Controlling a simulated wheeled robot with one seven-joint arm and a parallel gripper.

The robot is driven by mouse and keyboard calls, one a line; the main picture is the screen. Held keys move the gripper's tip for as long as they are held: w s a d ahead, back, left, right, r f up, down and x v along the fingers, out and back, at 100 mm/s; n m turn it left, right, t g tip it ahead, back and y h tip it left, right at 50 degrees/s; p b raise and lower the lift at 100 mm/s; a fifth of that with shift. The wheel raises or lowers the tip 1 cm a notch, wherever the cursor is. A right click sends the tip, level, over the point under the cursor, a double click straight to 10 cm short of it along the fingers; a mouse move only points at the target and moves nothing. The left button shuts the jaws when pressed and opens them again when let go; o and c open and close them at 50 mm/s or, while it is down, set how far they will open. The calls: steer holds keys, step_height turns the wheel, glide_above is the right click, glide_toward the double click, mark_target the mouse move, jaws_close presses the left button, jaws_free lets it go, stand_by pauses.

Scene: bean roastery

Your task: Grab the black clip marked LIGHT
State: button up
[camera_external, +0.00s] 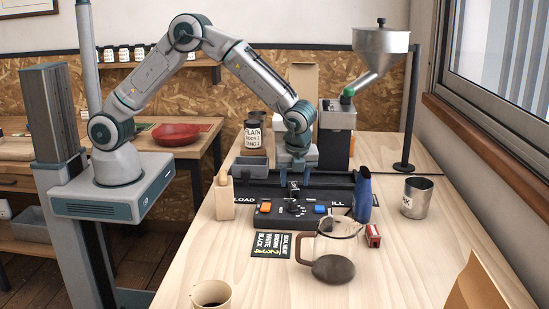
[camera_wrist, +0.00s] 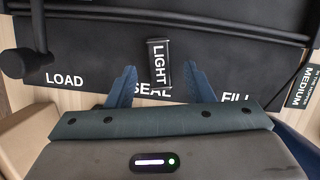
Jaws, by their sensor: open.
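The black clip marked LIGHT (camera_wrist: 158,63) lies on the black mat or machine top (camera_wrist: 100,40), just above the printed word SEAL in the wrist view. Its white letters run along its length. My gripper (camera_wrist: 160,72) is open, with one blue finger on each side of the clip's lower end; a gap shows on both sides. In the external view my gripper (camera_external: 293,178) points down over the black station; the clip is too small there to make out surely.
A black strip marked MEDIUM (camera_wrist: 304,88) is at the right edge of the wrist view. Near the station stand a control box (camera_external: 290,217) with orange and blue buttons, a blue upright thing (camera_external: 362,198), a glass pot (camera_external: 335,255) and a metal cup (camera_external: 416,198).

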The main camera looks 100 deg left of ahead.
mark_target(294, 186)
steer(key=shift+x, duration=1.5)
steer(key=shift+d, duration=0.1)
jaws_close()
steer(key=shift+r, duration=0.1)
